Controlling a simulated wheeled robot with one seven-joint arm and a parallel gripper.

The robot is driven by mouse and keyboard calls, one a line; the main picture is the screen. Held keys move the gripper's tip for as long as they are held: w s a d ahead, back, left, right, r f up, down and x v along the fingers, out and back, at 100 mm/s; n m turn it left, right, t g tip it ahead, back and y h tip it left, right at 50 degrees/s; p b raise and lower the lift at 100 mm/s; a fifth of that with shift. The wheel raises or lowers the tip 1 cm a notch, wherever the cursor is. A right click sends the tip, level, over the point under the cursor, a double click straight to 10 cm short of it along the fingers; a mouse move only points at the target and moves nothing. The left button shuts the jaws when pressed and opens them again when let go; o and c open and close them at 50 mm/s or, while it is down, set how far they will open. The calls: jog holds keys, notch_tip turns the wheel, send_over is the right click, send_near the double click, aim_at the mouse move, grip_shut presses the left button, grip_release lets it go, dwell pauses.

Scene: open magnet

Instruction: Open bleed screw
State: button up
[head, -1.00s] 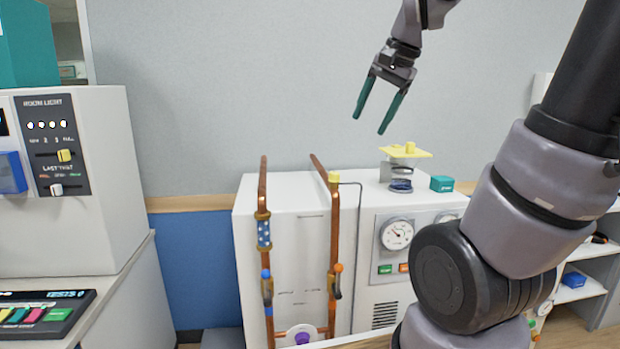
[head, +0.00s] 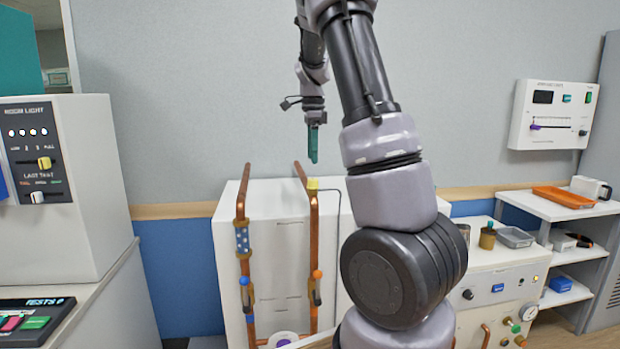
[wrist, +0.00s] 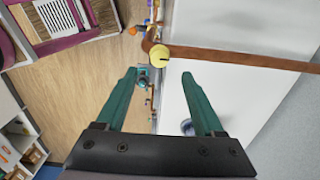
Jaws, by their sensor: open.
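A small yellow cap (head: 313,184) sits at the top of the right copper pipe (head: 312,240) on the white cabinet's front; I take it for the bleed screw. In the wrist view the yellow cap (wrist: 159,56) lies just beyond and between my fingertips, on the brown pipe (wrist: 240,60). My gripper (head: 313,160) points down above the cabinet in the head view, a little above the cap, with its green fingers seen edge-on. The wrist view shows my gripper (wrist: 158,74) open and empty, its fingers apart. Nothing hides the cap.
A left copper pipe (head: 242,205) with a blue dotted sleeve stands beside the right one. The white cabinet (head: 262,215) is behind both. My arm covers the cabinet's right part. A white shelf (head: 555,207) stands at right, a control console (head: 75,200) at left.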

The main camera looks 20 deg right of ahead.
aim_at(313, 179)
notch_tip(313, 179, down, 8)
jog(key=shift+r, duration=0.1)
grip_shut()
